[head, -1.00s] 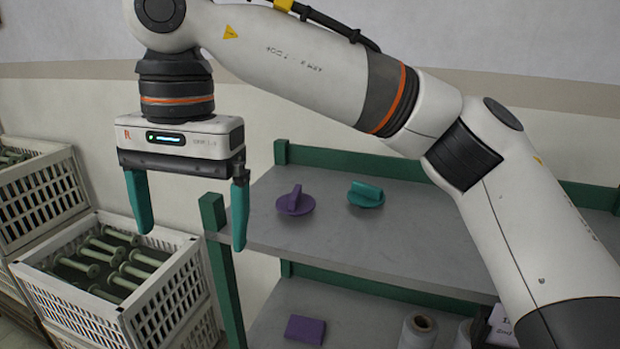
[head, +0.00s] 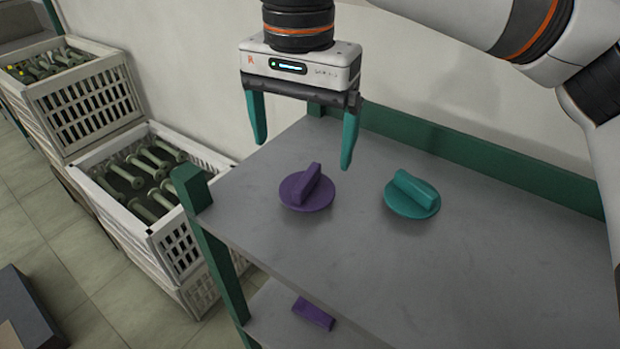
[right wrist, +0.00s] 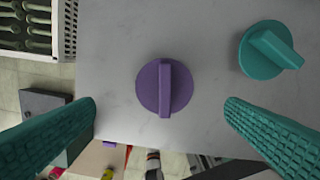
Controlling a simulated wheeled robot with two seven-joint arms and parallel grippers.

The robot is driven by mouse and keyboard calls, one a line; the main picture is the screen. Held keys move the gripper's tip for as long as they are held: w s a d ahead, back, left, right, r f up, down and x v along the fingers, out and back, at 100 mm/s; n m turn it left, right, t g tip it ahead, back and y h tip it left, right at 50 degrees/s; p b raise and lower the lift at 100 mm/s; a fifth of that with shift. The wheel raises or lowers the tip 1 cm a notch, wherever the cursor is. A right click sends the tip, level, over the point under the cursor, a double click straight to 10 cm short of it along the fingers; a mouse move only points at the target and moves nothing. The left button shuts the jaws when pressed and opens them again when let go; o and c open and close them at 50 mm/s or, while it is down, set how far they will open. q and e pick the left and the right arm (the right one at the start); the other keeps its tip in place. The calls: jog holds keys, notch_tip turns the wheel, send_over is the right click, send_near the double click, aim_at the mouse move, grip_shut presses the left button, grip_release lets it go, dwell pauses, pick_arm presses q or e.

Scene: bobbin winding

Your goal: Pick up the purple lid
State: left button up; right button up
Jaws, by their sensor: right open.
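The purple lid (head: 307,190) is a round disc with a raised bar handle, lying flat on the grey upper shelf (head: 330,262) near its left end. It also shows in the right wrist view (right wrist: 166,88), between the two fingers and beyond their tips. My right gripper (head: 302,150) is open and empty, with teal fingers pointing down. It hangs above the purple lid, apart from it. In the right wrist view the lid's bar runs up and down the picture. My left gripper is not in view.
A teal lid (head: 412,195) of the same shape lies to the right of the purple one. Green posts and a green back rail (head: 470,155) edge the shelf. A purple block (head: 313,314) is on the lower shelf. White crates of bobbins (head: 150,205) stand at left.

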aim_at(309, 174)
jog(key=shift+d+f, duration=0.1)
jog(key=shift+f, duration=0.8)
jog(key=f, duration=0.1)
jog(key=f+p, duration=0.1)
jog(key=f, duration=0.1)
jog(key=f+p, duration=0.1)
jog(key=shift+w+d+f, duration=0.2)
jog(key=shift+d+f, duration=0.2)
jog(key=shift+f, duration=0.3)
jog(key=c, duration=1)
